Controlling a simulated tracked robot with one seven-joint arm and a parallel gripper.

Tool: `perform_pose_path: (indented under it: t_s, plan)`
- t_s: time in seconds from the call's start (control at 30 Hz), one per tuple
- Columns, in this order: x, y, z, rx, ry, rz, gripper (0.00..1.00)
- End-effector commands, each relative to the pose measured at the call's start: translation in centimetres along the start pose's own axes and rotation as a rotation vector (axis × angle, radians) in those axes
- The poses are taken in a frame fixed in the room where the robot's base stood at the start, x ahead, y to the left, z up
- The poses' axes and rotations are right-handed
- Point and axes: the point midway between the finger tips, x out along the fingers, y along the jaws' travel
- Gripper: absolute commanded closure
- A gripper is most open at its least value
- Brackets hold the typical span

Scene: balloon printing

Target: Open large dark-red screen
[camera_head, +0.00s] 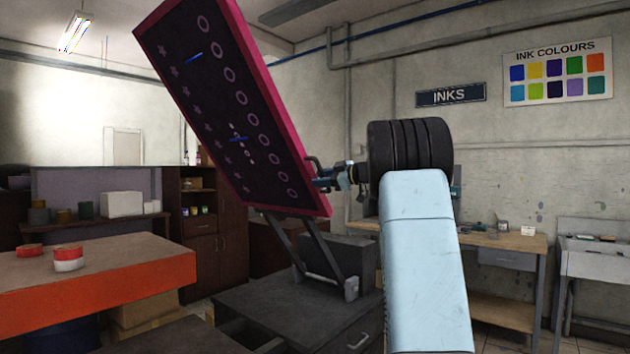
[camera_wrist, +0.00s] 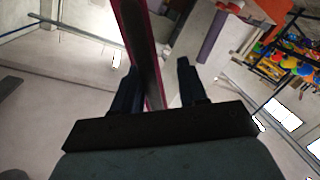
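The large dark-red screen (camera_head: 274,95) is swung up and stands steeply tilted above its dark press base in the head view. Its dark mesh carries rows of circles and stars. My gripper (camera_head: 322,182) is at the lower right edge of the screen, beside a dark handle (camera_head: 314,163). In the wrist view the screen's red edge (camera_wrist: 138,40) runs between the two dark fingers of my gripper (camera_wrist: 158,75). The fingers are spread, with a clear gap on the right side of the edge. Whether a finger touches the frame or handle cannot be told.
The press base (camera_head: 280,310) and two support arms (camera_head: 315,250) stand under the screen. A wooden workbench (camera_head: 500,242) stands behind my arm at right. Air left of the screen is free.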

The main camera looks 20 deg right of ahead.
Motion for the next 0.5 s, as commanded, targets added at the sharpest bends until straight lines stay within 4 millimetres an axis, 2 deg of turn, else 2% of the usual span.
perform_pose_path:
  t_s: [0.17, 0.5]
  plan:
    - [-1.6, 0.0, 0.0, -0.001, -0.001, 0.002, 0.61]
    - [-8.1, 0.0, 0.1, -0.001, -0.002, 0.004, 0.61]
